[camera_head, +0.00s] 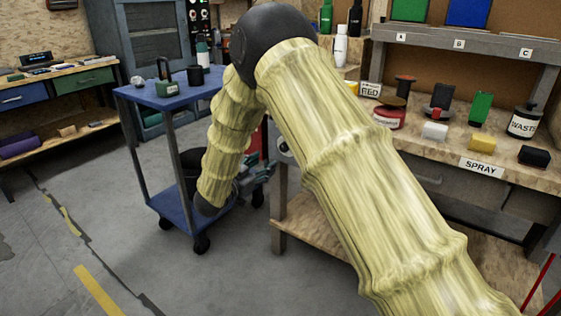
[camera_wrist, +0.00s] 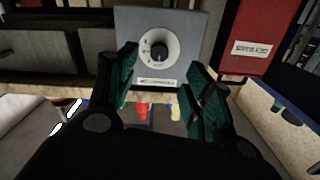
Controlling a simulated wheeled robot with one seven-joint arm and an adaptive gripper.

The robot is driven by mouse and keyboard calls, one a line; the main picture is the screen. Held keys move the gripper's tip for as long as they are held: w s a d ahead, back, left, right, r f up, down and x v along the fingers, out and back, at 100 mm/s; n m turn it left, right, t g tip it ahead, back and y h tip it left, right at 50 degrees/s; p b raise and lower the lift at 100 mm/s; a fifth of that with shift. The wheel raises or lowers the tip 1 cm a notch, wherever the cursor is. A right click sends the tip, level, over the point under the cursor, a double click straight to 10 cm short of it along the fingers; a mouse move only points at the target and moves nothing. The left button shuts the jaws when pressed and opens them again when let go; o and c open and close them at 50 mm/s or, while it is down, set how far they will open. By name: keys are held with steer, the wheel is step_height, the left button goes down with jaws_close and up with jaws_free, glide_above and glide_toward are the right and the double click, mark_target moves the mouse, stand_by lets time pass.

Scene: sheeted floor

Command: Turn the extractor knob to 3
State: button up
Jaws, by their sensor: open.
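The black knob (camera_wrist: 159,51) sits at the centre of a round white dial (camera_wrist: 146,40) on a grey panel (camera_wrist: 190,25) in the wrist view. Small marks ring the dial, but the numbers and the knob's pointer are too small to read. A light label (camera_wrist: 156,82) below it is unreadable. My gripper (camera_wrist: 163,66) is open and empty, with its dark green fingers on either side of the dial in the picture, apart from the knob. In the head view my gripper (camera_head: 254,178) is partly hidden behind my arm, near the workbench's left end.
A blue cart (camera_head: 165,97) stands left of my arm, with a mug and other items on top. The workbench (camera_head: 455,135) on the right holds tins, blocks and a SPRAY sign. A red cabinet (camera_wrist: 245,30) is right of the panel.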

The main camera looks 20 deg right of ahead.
steer(key=b+x, duration=0.2)
steer(key=x, duration=0.8)
steer(key=shift+w+d+r, duration=0.15)
steer(key=shift+w+d, duration=0.1)
steer(key=shift+w, duration=0.05)
steer(key=c, duration=1)
